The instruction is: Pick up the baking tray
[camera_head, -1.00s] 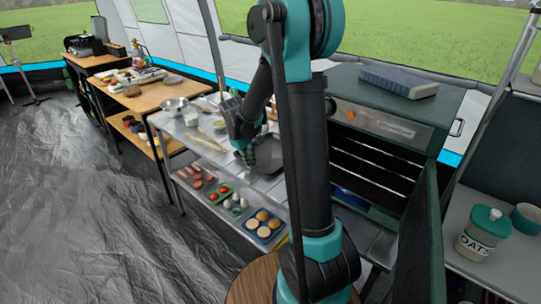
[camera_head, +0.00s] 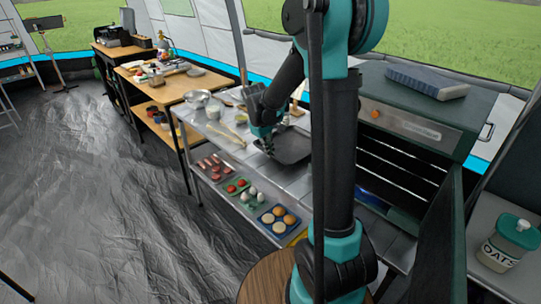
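The baking tray (camera_head: 294,149) is a dark, shallow, roughly rectangular tray at the level of the metal table's top, left of the oven. Its right end is partly hidden behind my arm. My gripper (camera_head: 268,149) points down at the tray's left edge, with its fingertips touching it or very close to it. The fingers are small and dark against the tray, so I cannot tell whether they are closed on the edge. I also cannot tell whether the tray rests on the table or is slightly raised.
The metal table (camera_head: 222,127) also holds a metal bowl (camera_head: 196,99). Its lower shelf carries food trays, including one with round items (camera_head: 279,220). The green oven (camera_head: 420,110) stands right with its door (camera_head: 437,235) open. An oats jar (camera_head: 508,243) is far right. Floor (camera_head: 90,190) at left is clear.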

